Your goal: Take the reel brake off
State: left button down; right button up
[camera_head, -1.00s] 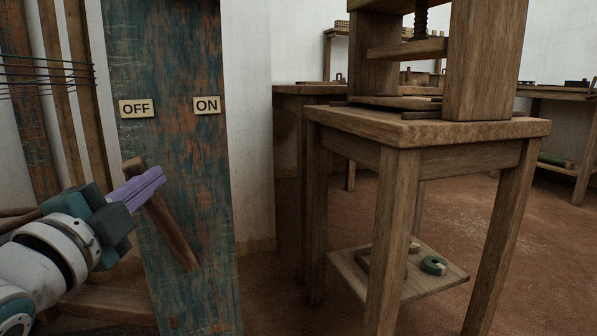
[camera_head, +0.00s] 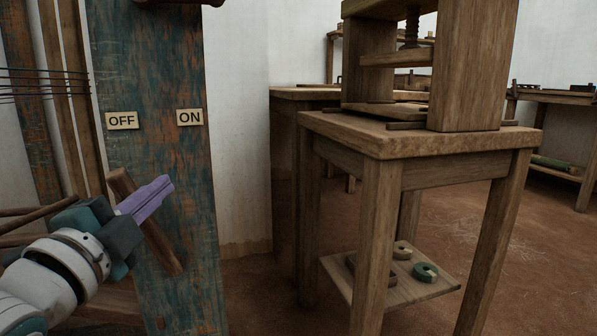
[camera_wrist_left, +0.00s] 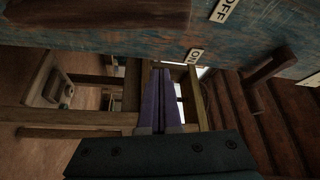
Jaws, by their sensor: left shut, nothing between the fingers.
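The reel brake looks to be the brown wooden lever (camera_head: 163,249) on the blue-painted post. It is tilted, its upper end leaning left below the OFF plate (camera_head: 122,120), left of the ON plate (camera_head: 190,117). In the left wrist view the lever (camera_wrist_left: 100,15) crosses the top left, close to the camera. My left gripper (camera_head: 165,185) has its purple fingers shut and empty. They pass in front of the lever's upper part and point up and right. Whether they touch it I cannot tell. The fingers also show in the left wrist view (camera_wrist_left: 160,85). My right gripper is out of view.
The blue post (camera_head: 195,220) stands upright at the left, with dark cords (camera_head: 45,85) beside it. A wooden table (camera_head: 385,140) bearing a screw press stands to the right, with a low shelf (camera_head: 400,292) holding small rings. Floor is open at far right.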

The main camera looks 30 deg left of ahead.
pick_arm(q)
jog(key=a+r+p+v, duration=0.1)
jog(key=v, duration=0.7)
jog(key=shift+s+f+p, duration=0.35)
jog(key=shift+s+f, duration=0.05)
jog(key=shift+s, duration=0.05)
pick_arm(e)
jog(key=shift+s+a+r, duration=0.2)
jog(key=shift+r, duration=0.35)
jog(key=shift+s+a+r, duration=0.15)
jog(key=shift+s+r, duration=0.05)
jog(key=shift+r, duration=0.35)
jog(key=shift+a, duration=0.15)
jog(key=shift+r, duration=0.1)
